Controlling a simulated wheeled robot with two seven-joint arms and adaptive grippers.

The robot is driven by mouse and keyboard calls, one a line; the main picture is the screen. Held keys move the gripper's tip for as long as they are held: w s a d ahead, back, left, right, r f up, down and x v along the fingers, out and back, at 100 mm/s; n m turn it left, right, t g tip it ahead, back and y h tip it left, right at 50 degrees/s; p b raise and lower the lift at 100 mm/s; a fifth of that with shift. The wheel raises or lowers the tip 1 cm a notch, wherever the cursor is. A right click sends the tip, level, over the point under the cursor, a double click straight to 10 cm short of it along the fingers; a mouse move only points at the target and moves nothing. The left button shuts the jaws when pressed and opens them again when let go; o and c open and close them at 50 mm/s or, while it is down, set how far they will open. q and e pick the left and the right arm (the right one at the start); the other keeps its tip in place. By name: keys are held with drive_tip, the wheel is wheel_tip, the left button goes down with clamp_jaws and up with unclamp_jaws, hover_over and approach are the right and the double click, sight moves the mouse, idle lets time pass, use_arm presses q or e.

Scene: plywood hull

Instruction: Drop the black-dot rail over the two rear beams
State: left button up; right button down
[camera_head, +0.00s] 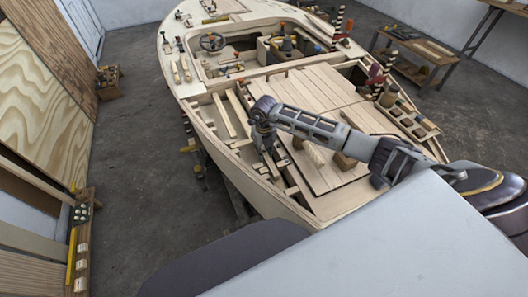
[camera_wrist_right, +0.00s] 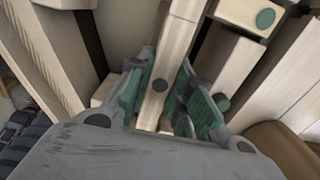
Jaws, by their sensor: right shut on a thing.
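In the right wrist view, the rail with a black dot (camera_wrist_right: 160,86) is a pale wooden bar running up the picture between the two green-padded fingers of my right gripper (camera_wrist_right: 172,95). The gripper is shut on it. In the head view my right gripper (camera_head: 264,138) reaches down into the open left side of the wooden hull, among pale beams (camera_head: 239,112). The arm and gripper hide much of the rail there. I cannot tell which beams are the two rear ones, or whether the rail touches them. My left gripper is in neither view.
A pale block with a green dot (camera_wrist_right: 265,18) lies close to the right of the gripper. The boat's plank deck (camera_head: 310,90) is right of the well. A tray of small parts (camera_head: 408,120) sits along the far side.

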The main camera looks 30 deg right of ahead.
drive_tip(key=shift+f, duration=0.15)
drive_tip(key=c, duration=1.2)
unclamp_jaws()
wheel_tip(320, 180, up, 12)
idle(1.0)
